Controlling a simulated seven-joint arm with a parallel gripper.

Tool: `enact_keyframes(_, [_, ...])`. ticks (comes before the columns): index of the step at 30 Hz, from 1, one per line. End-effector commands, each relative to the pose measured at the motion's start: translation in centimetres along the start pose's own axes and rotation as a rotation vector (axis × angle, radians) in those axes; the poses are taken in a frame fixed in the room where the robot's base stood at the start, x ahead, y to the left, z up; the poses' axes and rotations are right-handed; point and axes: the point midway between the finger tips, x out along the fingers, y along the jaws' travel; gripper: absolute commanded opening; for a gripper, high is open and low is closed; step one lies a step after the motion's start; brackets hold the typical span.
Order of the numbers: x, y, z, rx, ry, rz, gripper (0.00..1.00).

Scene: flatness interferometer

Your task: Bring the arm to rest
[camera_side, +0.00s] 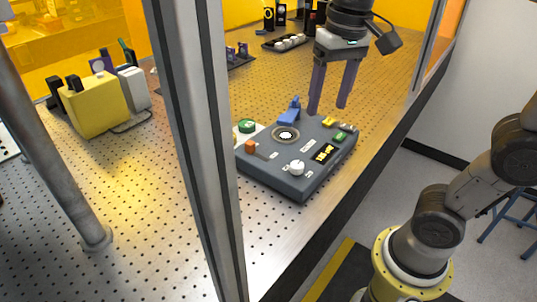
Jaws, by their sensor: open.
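My gripper (329,108) is at the upper middle right, pointing down, with its two purple-grey fingers apart and nothing between them. Its fingertips appear just above the back of a grey control box (280,178), and I cannot tell the exact gap. The box has a round dial, a white knob (297,168), a blue lever (290,112), an orange switch, a green button, yellow and green keys and a small lit yellow display (323,153).
A metal post (195,140) crosses the view in front of the perforated table (130,215). A yellow block (97,105) stands at the left. A dark tray (287,43) with white round parts and several small items sits at the back. Bare table lies around the control box.

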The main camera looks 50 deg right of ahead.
Motion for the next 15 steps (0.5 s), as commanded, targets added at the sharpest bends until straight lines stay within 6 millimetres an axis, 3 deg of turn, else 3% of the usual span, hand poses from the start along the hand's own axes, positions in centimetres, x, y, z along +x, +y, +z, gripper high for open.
enact_keyframes(3, [0.7, 2.6, 3.3, -0.041, 0.091, -0.046, 0.67])
enact_keyframes(7, [2.9, 4.5, 6.2, -0.137, 0.201, -0.084, 0.67])
enact_keyframes(12, [6.4, 5.7, 8.2, -0.285, 0.314, -0.099, 0.67])
enact_keyframes(15, [7.9, 5.7, 8.3, -0.37, 0.343, -0.094, 0.67])
